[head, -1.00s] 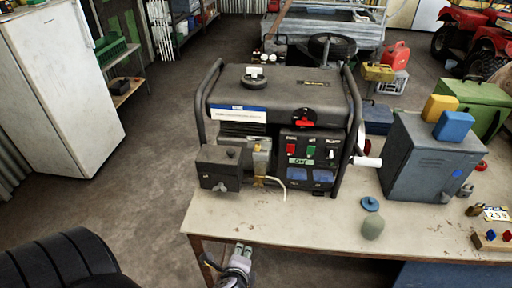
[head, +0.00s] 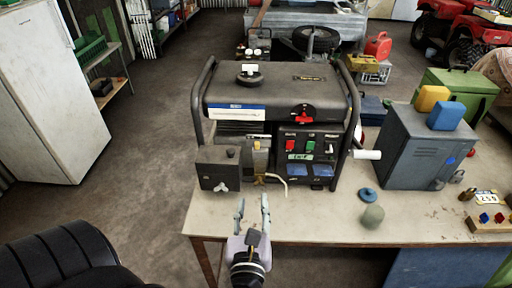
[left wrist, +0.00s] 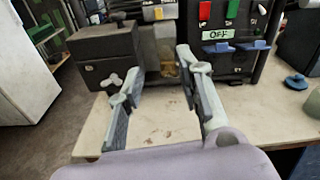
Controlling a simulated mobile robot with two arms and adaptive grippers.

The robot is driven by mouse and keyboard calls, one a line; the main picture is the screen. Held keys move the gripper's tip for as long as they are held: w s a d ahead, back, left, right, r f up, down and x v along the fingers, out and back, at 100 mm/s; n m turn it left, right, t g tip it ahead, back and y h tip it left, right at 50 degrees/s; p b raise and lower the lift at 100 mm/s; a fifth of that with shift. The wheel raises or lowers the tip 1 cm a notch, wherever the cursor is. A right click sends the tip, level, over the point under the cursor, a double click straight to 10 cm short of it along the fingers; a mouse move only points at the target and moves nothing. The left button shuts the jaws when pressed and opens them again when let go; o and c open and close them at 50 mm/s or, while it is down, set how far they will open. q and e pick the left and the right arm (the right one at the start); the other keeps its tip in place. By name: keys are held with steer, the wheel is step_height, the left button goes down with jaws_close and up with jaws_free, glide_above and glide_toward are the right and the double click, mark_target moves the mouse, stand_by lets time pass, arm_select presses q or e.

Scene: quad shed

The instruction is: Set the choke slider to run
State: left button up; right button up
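A black generator (head: 278,100) stands on the workbench and also shows in the left wrist view (left wrist: 200,83). A small yellow piece (head: 258,144) sits on its lower front, beside the dark box at left; it shows at the top of the left wrist view (left wrist: 158,12). I cannot tell for sure whether this is the choke slider, and I can read no run mark. My left gripper (head: 253,208) is open and empty in front of the generator, over the bench's front edge. Its spread fingers (left wrist: 160,85) point at the generator's lower front. My right gripper is out of view.
The bench (head: 330,225) is clear in front of the generator. A pale cord (head: 275,179) hangs low on its front. A blue knob (head: 367,195), a grey-green rounded thing (head: 372,216) and a grey metal cabinet (head: 430,150) stand to the right.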

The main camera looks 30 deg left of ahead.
arm_select(q)
step_height(320, 180, up, 2)
steer(key=m, duration=0.1)
steer(key=b, duration=0.2)
glide_toward(257, 145)
steer(key=shift+m+t, duration=0.3)
steer(key=shift+t, duration=0.1)
steer(key=x, duration=0.5)
steer(key=f+x, duration=0.1)
steer(key=x, duration=0.2)
steer(key=shift+w+a, duration=0.1)
steer(key=shift+a, duration=0.1)
steer(key=shift+r, duration=0.1)
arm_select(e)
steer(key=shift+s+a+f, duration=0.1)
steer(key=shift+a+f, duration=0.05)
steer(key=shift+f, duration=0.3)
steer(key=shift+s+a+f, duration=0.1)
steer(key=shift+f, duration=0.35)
arm_select(q)
steer(key=c, duration=0.5)
jaws_close()
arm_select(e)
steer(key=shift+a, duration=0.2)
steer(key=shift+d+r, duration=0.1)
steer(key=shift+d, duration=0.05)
